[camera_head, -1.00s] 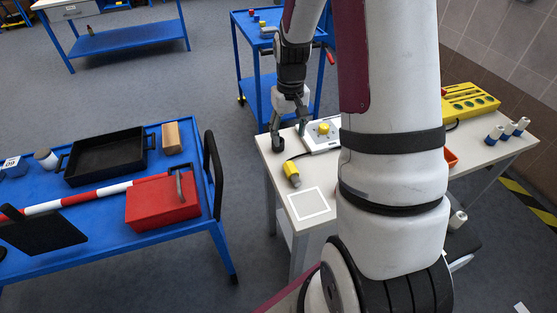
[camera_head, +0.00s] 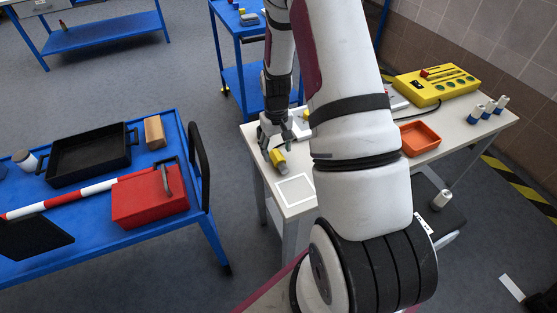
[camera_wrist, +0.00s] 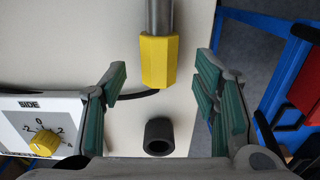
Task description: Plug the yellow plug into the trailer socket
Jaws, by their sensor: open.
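The yellow plug (camera_head: 277,157) lies on the white table near its left edge. In the wrist view the yellow plug (camera_wrist: 158,61) has a grey metallic body running up out of the picture. My gripper (camera_head: 272,141) is open and empty, close to the plug in the head view. In the wrist view my gripper (camera_wrist: 161,88) has its green-padded fingers spread on either side, with the plug's yellow end between them towards the top; contact is not visible. I cannot pick out the trailer socket for certain; my arm hides part of the table.
A black ring-shaped piece (camera_wrist: 158,136) and a white box with a yellow knob (camera_wrist: 44,144) are near my fingers. An orange tray (camera_head: 420,138), a yellow control panel (camera_head: 437,84) and several blue-white cylinders stand on the table's right. A blue cart (camera_head: 205,237) stands left.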

